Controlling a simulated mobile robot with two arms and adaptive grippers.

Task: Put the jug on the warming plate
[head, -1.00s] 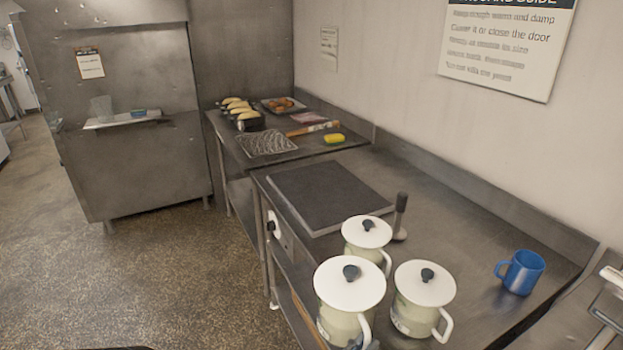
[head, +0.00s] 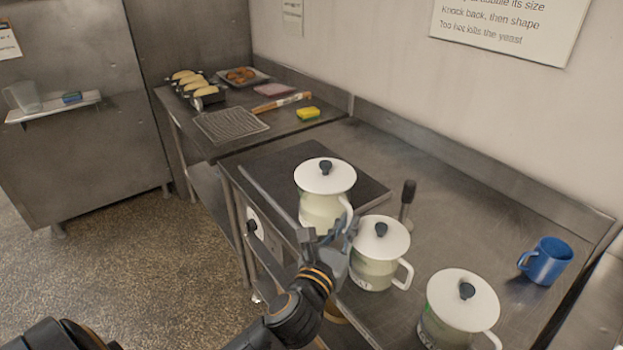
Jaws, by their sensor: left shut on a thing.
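A cream jug with a white lid and dark knob (head: 322,204) is at the front part of the dark, flat warming plate (head: 270,165). My left gripper (head: 338,238) is shut on this jug, at its near lower right side. The fingers and the jug's handle overlap, and the jug's base is partly hidden. The jug looks upright; I cannot tell whether it touches the plate or hangs just above it. Two similar jugs stand on the steel counter: one (head: 372,272) close to the gripper, another (head: 446,325) nearer at the lower right. My right gripper is out of view.
A dark upright-handled tool (head: 407,196) stands beside the plate's right corner. A blue mug (head: 547,262) is at the right. A wire rack (head: 232,124), yellow sponge (head: 308,114), loaf tins (head: 208,97) and a tray (head: 243,77) lie behind. The counter's back right is clear.

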